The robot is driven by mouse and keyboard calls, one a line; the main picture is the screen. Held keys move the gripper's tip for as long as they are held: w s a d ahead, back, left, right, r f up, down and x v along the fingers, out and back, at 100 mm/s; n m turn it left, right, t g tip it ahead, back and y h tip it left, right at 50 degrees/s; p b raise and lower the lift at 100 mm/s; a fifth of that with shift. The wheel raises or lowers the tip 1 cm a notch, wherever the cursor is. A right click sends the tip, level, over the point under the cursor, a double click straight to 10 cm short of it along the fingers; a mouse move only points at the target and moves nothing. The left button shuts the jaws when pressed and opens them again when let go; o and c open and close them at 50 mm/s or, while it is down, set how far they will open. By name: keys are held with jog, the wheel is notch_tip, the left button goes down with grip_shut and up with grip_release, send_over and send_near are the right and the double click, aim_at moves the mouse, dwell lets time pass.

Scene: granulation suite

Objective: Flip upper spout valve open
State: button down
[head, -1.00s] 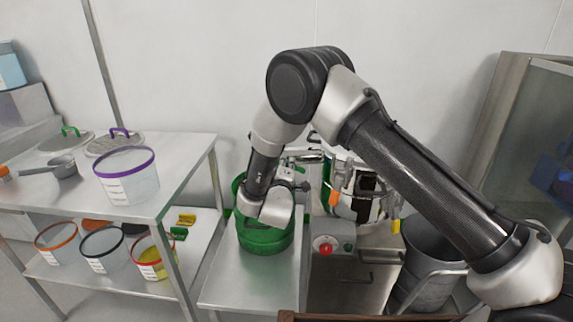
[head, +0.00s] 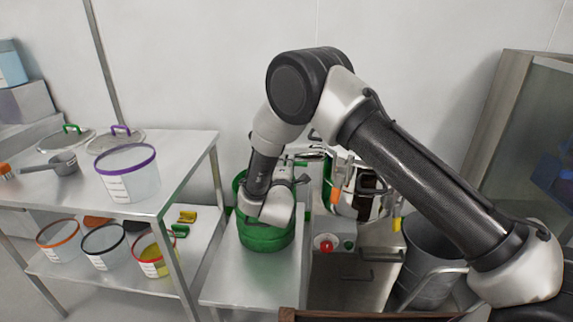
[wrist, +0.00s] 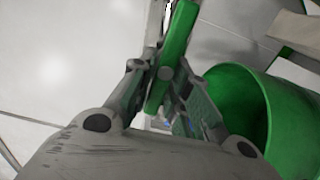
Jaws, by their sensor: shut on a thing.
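In the wrist view a green bar-like handle (wrist: 176,48), which looks like the valve lever, runs between the fingers of my gripper (wrist: 162,82). The gripper is shut on it. In the head view my gripper (head: 290,184) is beside the steel machine (head: 357,186), above and behind a green tub (head: 265,238). My wrist hides most of the fingers and the held handle there. The spout itself and how far the valve is turned cannot be made out.
The green tub stands on a steel table (head: 248,287) below my wrist; its open mouth is also in the wrist view (wrist: 240,105). A red button (head: 326,243) is on the machine's front. A rack (head: 175,206) with several tubs is at left, a grey bin (head: 427,255) at right.

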jog(key=c, duration=1.4)
grip_release()
jog(key=shift+c, duration=0.2)
jog(key=s, duration=1.2)
jog(key=shift+a, duration=0.25)
